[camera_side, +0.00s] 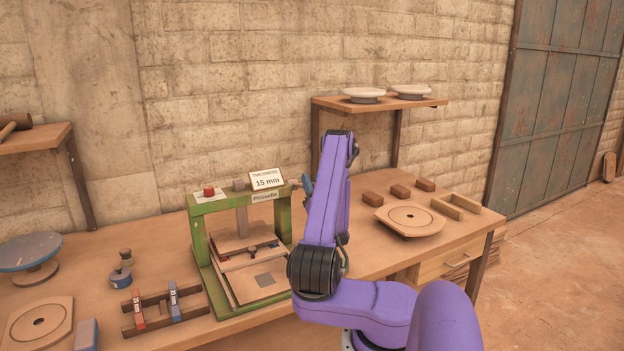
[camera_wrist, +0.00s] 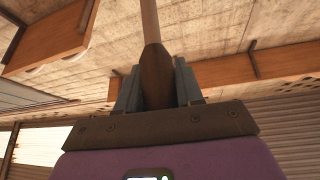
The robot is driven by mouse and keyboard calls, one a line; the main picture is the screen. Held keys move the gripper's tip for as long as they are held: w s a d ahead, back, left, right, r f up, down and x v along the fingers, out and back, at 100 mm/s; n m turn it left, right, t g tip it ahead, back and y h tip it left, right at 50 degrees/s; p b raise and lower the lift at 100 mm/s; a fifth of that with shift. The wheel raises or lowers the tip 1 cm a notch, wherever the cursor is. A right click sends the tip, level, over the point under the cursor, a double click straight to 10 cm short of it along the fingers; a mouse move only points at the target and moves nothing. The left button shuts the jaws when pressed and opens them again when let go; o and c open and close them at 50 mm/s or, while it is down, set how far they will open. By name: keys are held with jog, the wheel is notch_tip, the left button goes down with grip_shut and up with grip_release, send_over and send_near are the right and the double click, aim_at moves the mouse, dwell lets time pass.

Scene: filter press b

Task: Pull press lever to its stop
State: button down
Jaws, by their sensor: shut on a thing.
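The press is a green frame (camera_side: 198,236) on the bench, with a grey ram and wooden plates inside it. In the wrist view the lever (camera_wrist: 156,76) has a dark brown grip and a paler shaft running up out of the picture. My gripper (camera_wrist: 157,82) is shut on the brown grip, with one grey finger on each side. In the side view my gripper (camera_side: 307,185) is just right of the press's top beam. There my purple arm hides most of it, and I cannot make out the lever.
A "15 mm" thickness sign (camera_side: 266,181) and a red button (camera_side: 209,191) are on the press top. Left are a rack with red and blue pieces (camera_side: 173,301) and a blue-topped stand (camera_side: 30,251). Right are small brown blocks (camera_side: 400,192) and a round-centred board (camera_side: 410,219).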

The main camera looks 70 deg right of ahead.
jog(key=shift+s+a+f+m+h, duration=0.15)
jog(key=shift+a+f+h, duration=0.1)
jog(key=shift+f, duration=0.45)
jog(key=shift+s+a+f+m+h, duration=0.15)
jog(key=shift+f+h, duration=0.1)
jog(key=shift+f, duration=0.45)
jog(key=shift+s+d+h, duration=0.2)
jog(key=shift+d+h, duration=0.05)
jog(key=shift+h, duration=0.05)
jog(key=c, duration=0.8)
grip_release()
jog(key=shift+w, duration=0.15)
jog(key=shift+r, duration=0.1)
jog(key=shift+a, duration=0.1)
jog(key=shift+a, duration=0.1)
jog(key=shift+v, duration=2.45)
jog(key=shift+r, duration=3.45)
